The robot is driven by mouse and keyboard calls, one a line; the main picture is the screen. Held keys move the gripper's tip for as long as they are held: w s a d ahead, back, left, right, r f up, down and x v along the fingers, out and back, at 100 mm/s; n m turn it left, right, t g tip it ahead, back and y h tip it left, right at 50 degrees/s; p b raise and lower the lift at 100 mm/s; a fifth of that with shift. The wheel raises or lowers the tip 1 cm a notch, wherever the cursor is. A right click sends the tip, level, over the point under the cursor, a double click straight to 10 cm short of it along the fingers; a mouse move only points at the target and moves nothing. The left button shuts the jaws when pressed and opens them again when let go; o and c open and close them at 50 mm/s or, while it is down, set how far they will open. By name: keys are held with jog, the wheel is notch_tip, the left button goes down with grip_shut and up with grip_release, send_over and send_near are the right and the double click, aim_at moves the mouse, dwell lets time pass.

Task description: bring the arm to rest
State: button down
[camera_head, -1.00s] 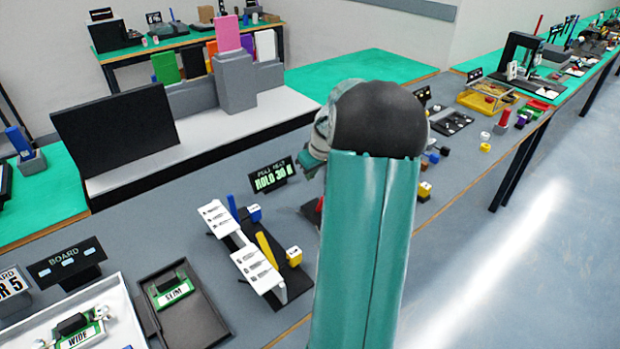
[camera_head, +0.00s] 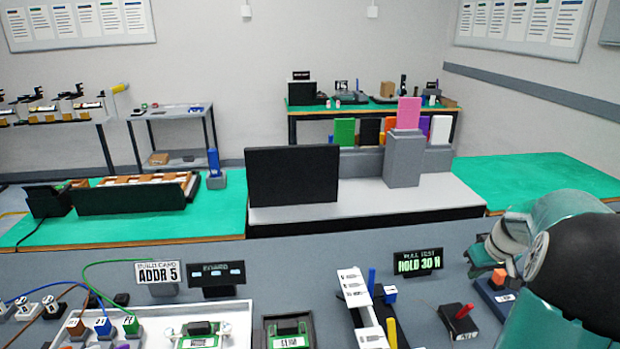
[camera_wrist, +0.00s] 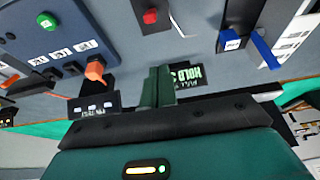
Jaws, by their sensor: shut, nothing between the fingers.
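My arm shows at the right edge of the head view, with its teal link and large black joint. My gripper is at the arm's far end, where its fingertips are hard to make out. In the wrist view, my gripper (camera_wrist: 158,86) has its green fingers together, with nothing between them. The fingers stand just beside the "HOLD 30 N" sign (camera_wrist: 187,76) in that picture, and I cannot tell how far apart they are in depth. The same sign (camera_head: 418,263) stands left of the arm in the head view.
A dark blue box with an orange knob (camera_head: 499,276) is close by the arm. A black block with a red rod (camera_head: 464,312) stands left of it. White card stands (camera_head: 354,288), a "BOARD" sign (camera_head: 220,273) and a white tray (camera_head: 242,311) fill the front. A black panel (camera_head: 292,176) stands behind.

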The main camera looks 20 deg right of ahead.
jog(key=w+a+r+n, duration=0.1)
jog(key=a+r, duration=0.4)
jog(key=a, duration=0.8)
jog(key=w+a+r+n, duration=0.15)
jog(key=a+r, duration=0.25)
jog(key=a, duration=0.9)
jog(key=s+a, duration=0.6)
jog(key=a, duration=0.3)
jog(key=s+a+r+t+y, duration=0.1)
jog(key=s+a, duration=0.4)
jog(key=a, duration=0.4)
jog(key=shift+s+t, duration=0.3)
jog(key=shift+s, duration=0.1)
